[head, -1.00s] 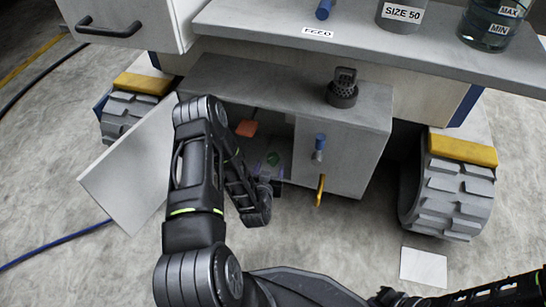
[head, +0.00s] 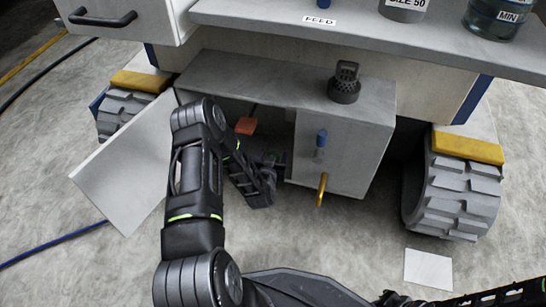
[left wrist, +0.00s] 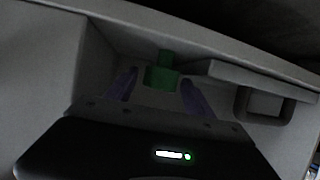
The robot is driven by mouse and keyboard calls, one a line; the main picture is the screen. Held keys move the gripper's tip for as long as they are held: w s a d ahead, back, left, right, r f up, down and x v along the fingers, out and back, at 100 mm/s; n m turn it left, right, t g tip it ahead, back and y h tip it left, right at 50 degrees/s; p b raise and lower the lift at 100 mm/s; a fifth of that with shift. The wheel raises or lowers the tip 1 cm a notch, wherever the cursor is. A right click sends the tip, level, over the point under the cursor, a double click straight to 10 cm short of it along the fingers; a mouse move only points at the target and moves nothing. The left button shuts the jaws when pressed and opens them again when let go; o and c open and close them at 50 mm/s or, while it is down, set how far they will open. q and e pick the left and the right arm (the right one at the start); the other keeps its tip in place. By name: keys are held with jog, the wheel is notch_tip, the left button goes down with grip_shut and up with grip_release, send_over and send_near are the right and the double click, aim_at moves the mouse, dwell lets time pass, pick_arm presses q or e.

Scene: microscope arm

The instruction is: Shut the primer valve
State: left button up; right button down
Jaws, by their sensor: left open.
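A green knob-like part (left wrist: 162,72) shows in the left wrist view inside a dim grey compartment; no label on it can be read, and I take it as the likely primer valve. My left gripper (left wrist: 159,82) is open, with its two purple fingers on either side of the green part. Whether they touch it cannot be told. In the head view my left gripper (head: 271,160) is dark and reaches into the open cabinet (head: 240,72), with the green part not visible there. My right gripper is not in view.
A white door (head: 125,165) hangs open at the left. The cabinet front carries a blue knob (head: 321,140) and a yellow handle (head: 322,190). A black mesh-topped part (head: 345,85) stands on top. An orange piece (head: 246,125) is inside. A wheel (head: 455,195) stands right.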

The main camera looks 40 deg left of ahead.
pick_arm(q)
jog(key=shift+c, duration=0.3)
grip_shut()
jog(key=shift+h, duration=0.3)
jog(key=m+t+h, duration=0.1)
jog(key=m+h, duration=0.3)
jog(key=shift+a, duration=0.1)
jog(key=shift+m+h, duration=1.6)
jog(key=shift+h, duration=0.3)
jog(key=shift+o, duration=0.3)
grip_release()
